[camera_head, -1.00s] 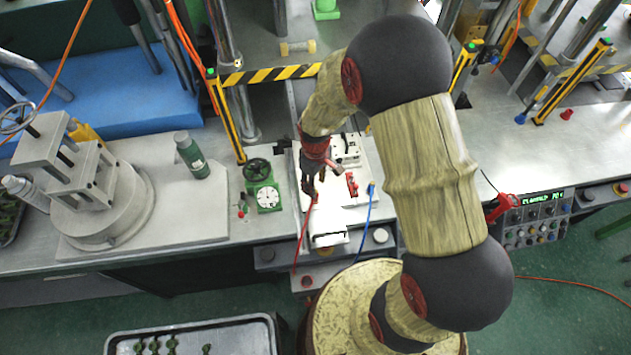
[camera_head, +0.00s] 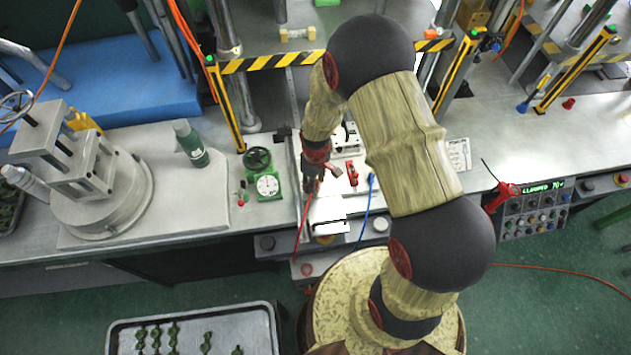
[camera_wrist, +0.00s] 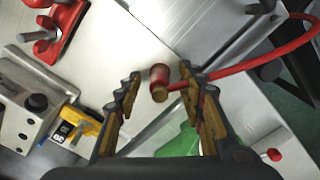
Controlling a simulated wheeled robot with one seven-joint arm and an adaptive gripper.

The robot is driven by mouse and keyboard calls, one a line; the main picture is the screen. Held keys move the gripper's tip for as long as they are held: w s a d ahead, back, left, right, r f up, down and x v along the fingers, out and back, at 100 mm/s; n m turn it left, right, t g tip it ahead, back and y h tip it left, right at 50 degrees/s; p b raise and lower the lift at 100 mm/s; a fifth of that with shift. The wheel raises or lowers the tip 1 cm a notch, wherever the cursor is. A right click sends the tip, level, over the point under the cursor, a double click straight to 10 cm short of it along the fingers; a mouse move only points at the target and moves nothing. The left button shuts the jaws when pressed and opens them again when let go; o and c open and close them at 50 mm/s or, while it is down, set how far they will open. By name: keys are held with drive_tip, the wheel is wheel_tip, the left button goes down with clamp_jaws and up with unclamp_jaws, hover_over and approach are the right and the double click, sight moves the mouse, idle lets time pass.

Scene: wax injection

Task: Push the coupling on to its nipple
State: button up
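The coupling (camera_wrist: 160,75) is a short red cylinder with a brass-coloured end, on a red hose (camera_wrist: 265,68). In the wrist view it sits between the fingertips of my gripper (camera_wrist: 158,88), which is open, with a gap visible on each side. The hose leaves the coupling to the right, past the right finger. In the head view my gripper (camera_head: 312,184) is over the left side of the white plate (camera_head: 328,210), and the red hose (camera_head: 301,228) hangs down below it. I cannot make out the nipple in either view.
A red clamp (camera_head: 352,172) also shows in the wrist view (camera_wrist: 58,28). A blue hose (camera_head: 368,212) hangs right of the plate. A green dial gauge (camera_head: 267,185) stands close on the left. A yellow counter (camera_wrist: 76,130) lies left of my fingers.

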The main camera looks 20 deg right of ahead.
drive_tip(key=shift+c, duration=0.9)
drive_tip(key=c, duration=0.8)
clamp_jaws()
drive_tip(key=o, duration=0.9)
unclamp_jaws()
drive_tip(key=shift+o, duration=0.4)
drive_tip(key=shift+w+r, duration=0.1)
drive_tip(key=shift+r, duration=0.45)
wheel_tip(320, 180, up, 11)
drive_tip(key=shift+f, duration=0.1)
